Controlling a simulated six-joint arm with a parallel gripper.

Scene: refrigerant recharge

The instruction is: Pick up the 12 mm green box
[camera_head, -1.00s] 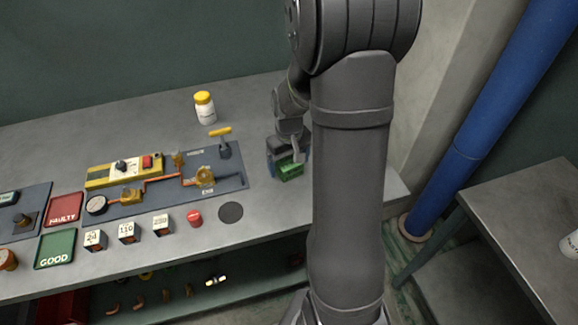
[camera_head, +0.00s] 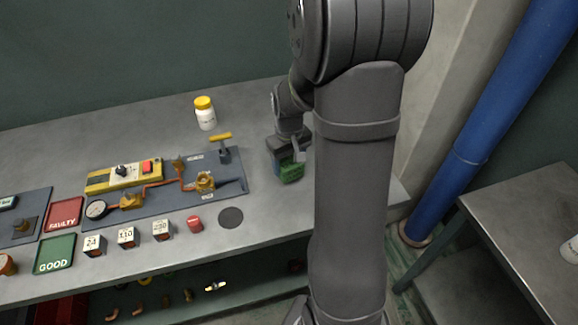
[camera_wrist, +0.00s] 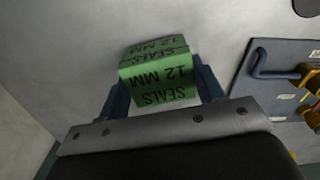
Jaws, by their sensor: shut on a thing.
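The green box (camera_wrist: 158,76) is marked "SEALS 12 MM" and shows between the two fingers of my gripper (camera_wrist: 162,90) in the wrist view. My gripper is shut on it, one finger on each side. In the head view the green box (camera_head: 291,172) is at the right part of the bench, just below my gripper (camera_head: 287,158), partly hidden by the fingers. I cannot tell whether the box touches the bench top or is slightly above it.
A dark panel (camera_head: 230,186) with valves and copper pipe lies left of the box. A yellow-capped white bottle (camera_head: 205,115) stands behind it. A dark disc (camera_head: 231,217), a red cap (camera_head: 195,223) and numbered blocks (camera_head: 127,237) sit along the front. Bare bench surrounds the box.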

